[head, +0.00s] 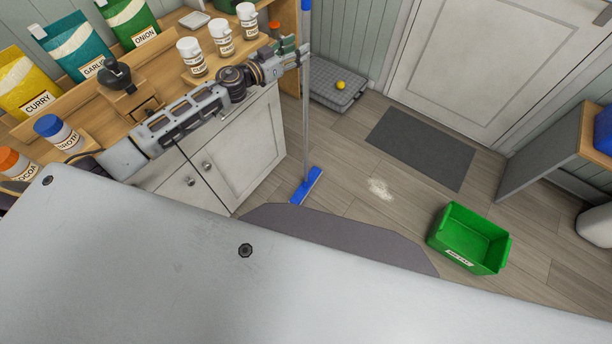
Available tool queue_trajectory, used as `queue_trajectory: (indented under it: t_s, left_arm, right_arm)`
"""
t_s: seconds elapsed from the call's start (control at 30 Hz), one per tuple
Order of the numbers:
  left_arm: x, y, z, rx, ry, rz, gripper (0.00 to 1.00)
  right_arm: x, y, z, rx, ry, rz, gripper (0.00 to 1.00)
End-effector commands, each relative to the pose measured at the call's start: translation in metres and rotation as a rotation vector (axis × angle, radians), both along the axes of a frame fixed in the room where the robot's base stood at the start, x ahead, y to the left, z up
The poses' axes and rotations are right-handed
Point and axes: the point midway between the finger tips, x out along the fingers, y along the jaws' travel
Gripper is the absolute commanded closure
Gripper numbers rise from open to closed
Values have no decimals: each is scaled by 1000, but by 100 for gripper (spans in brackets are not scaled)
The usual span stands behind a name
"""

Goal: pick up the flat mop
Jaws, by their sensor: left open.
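The flat mop stands upright on the floor, with a blue flat head (307,186) and a thin grey pole (306,125). A blue part of the pole shows at the top edge of the head view. My left arm reaches in over the counter from the left. My left gripper (301,54) is open beside the upper pole, with its fingertips at the pole in the picture. I cannot tell whether the pole is between the fingers or just behind them. My right gripper is not in view.
A wooden counter (150,62) with bags, jars and a white cabinet (243,150) stands at the left. A grey crate (328,82) holds a yellow ball (340,85). A grey mat (420,147), pale spill (380,188) and green bin (468,238) are on the floor.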

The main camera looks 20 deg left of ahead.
Motion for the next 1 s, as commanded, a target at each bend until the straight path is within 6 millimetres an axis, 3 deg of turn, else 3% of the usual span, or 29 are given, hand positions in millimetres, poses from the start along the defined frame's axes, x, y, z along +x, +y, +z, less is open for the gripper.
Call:
queue_trajectory:
  t_s: [0.5, 1.0]
  left_arm:
    - [33, -20, 1, -1, -1, -1, 54]
    - [37, -23, 1, 0, 0, -1, 54]
  right_arm:
    - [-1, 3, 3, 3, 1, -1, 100]
    - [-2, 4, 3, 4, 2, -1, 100]
